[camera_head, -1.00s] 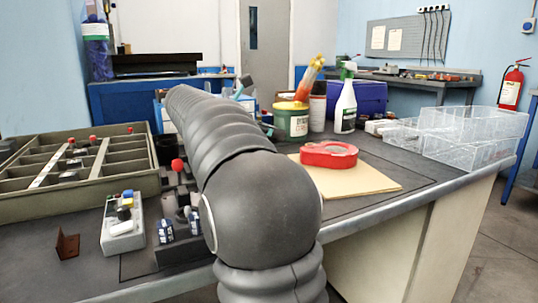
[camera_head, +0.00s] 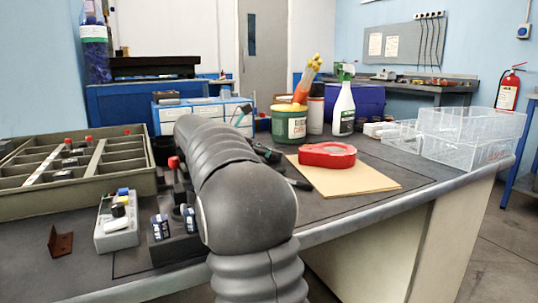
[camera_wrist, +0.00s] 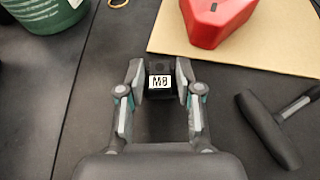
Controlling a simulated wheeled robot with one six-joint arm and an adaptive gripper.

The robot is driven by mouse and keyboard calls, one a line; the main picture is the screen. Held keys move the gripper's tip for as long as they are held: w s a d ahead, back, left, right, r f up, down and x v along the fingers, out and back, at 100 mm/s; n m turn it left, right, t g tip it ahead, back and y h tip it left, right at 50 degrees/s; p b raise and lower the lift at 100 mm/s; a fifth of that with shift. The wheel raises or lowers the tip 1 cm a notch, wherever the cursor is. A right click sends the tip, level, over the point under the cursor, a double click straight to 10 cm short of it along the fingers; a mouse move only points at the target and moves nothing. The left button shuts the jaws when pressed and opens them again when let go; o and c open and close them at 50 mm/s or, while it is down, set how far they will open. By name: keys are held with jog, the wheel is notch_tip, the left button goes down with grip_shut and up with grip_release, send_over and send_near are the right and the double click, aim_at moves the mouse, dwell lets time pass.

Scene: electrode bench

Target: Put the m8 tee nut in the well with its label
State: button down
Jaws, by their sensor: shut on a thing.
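In the wrist view my gripper (camera_wrist: 160,76) is shut on the m8 tee nut (camera_wrist: 159,68), a small dark piece with a white "M8" label facing the camera. The nut sits between the two fingertips, over the dark bench mat. In the head view my arm hides the nut and most of the gripper. A divided tray (camera_head: 80,205) with open compartments stands at the left in the head view. Some compartments hold small dark pieces and red-topped parts. I cannot read any well labels there.
A green tin (camera_head: 289,125) and spray bottle (camera_head: 344,108) stand behind. A black-handled tool (camera_wrist: 268,130) lies right of my gripper. Clear bins (camera_head: 470,130) stand right; a grey knobbed box (camera_head: 117,225) is near the tray.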

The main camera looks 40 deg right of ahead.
jog(key=shift+f, duration=0.1)
jog(key=c, duration=0.8)
grip_release()
jog(key=shift+o, duration=0.2)
